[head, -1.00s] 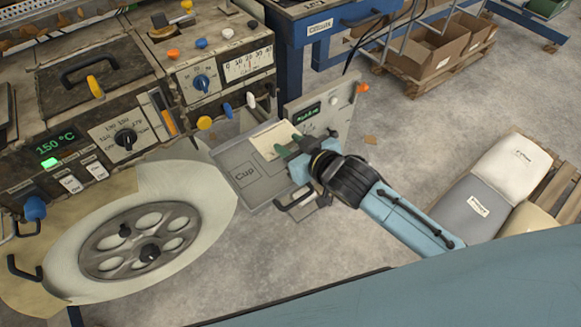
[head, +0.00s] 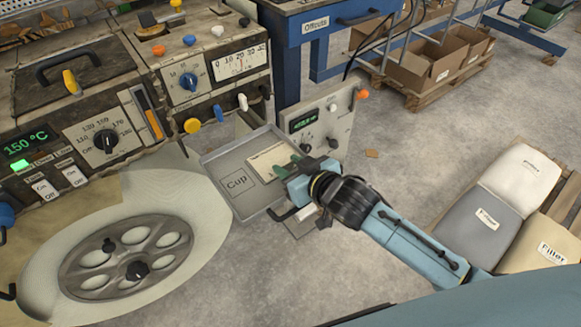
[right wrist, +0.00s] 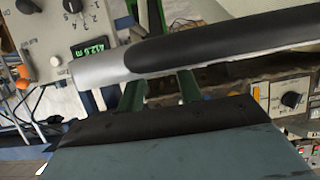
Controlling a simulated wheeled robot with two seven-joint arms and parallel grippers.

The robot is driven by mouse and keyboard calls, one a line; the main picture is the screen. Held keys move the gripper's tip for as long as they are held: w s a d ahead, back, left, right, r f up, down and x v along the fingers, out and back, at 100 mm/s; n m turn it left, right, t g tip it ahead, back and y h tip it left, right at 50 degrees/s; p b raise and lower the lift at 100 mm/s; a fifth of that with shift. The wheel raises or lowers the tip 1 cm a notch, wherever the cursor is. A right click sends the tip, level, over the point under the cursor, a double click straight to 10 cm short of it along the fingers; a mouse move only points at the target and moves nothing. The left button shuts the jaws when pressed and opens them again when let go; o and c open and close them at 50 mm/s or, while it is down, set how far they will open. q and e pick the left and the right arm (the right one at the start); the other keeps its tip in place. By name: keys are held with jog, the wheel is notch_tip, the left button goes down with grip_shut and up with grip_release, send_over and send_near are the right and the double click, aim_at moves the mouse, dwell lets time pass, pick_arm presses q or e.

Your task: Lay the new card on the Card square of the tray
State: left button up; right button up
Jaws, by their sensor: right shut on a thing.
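The new card (head: 268,158) is a cream rectangle at the back right part of the grey tray (head: 213,161). The tray has a square marked Cup (head: 237,183) at its left; I cannot see a Card marking, and the card may cover it. My right gripper (head: 288,167) has its green fingers at the card's right edge and is shut on it. Whether the card touches the tray floor is unclear. My left gripper is not in view.
A panel with a green display (head: 303,121) and knobs stands just right of the tray. The machine with dials (head: 190,82) is behind and left. A large spoked wheel (head: 125,252) is at front left. Sacks (head: 487,215) lie at right; bare floor lies between.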

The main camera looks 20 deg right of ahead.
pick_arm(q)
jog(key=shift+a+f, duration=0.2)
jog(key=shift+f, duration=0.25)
pick_arm(e)
jog(key=shift+f, duration=0.6)
jog(key=o, duration=1)
jog(key=shift+c, duration=0.2)
jog(key=shift+s+r, duration=0.15)
jog(key=shift+r, duration=0.1)
jog(key=p+v, duration=0.5)
jog(key=v, duration=0.1)
jog(key=shift+s+a+r+p, duration=0.25)
jog(key=shift+r+p, duration=0.15)
jog(key=shift+r, duration=0.15)
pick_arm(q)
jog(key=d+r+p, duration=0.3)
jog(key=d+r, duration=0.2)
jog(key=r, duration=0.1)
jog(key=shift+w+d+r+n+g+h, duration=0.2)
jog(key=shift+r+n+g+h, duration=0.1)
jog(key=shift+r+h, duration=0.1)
pick_arm(e)
jog(key=v, duration=0.5)
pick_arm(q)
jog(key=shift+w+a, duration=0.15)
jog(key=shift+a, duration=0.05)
